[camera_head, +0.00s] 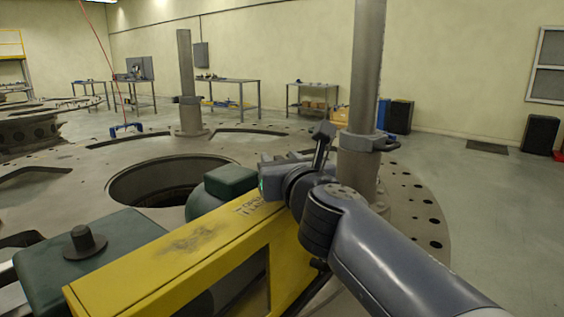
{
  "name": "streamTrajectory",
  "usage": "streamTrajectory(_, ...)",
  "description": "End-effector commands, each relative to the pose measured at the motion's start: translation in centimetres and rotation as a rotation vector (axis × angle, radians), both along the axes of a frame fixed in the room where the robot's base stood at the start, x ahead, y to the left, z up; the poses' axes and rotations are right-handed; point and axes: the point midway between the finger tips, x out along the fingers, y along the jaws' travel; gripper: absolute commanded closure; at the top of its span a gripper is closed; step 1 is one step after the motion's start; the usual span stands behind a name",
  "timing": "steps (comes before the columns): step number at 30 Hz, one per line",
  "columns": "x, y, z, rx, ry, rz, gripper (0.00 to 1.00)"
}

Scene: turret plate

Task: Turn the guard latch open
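The yellow guard (170,268) runs from the lower left toward the middle of the view, with dark lettering and a scuffed patch on its top. My gripper (272,176) is at the guard's far right end, close above its top face. I cannot tell whether it touches anything there. A dark upright lever-like piece (323,143) shows just behind my wrist; I cannot tell whether it is the guard latch. My wrist hides the area around its base. The fingers are too small and covered to show whether they are open.
Dark green housings (115,246) flank the guard on the left. Behind is a round turret plate with a large hole (165,182). A thick grey post (365,75) stands right behind my wrist, and a second post (187,80) farther left. Open floor lies at the right.

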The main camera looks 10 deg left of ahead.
Motion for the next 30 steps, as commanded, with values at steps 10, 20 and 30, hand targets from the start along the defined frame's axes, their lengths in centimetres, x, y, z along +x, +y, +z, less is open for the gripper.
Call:
streamTrajectory(10, 0.01, 0.01, 0.0, 0.0, 0.0, 0.0, 0.71)
streamTrajectory(20, 0.0, 0.0, 0.0, 0.0, 0.0, 0.0, 0.98)
streamTrajectory(30, -0.05, 0.06, -0.07, -0.001, -0.001, -0.015, 1.0)
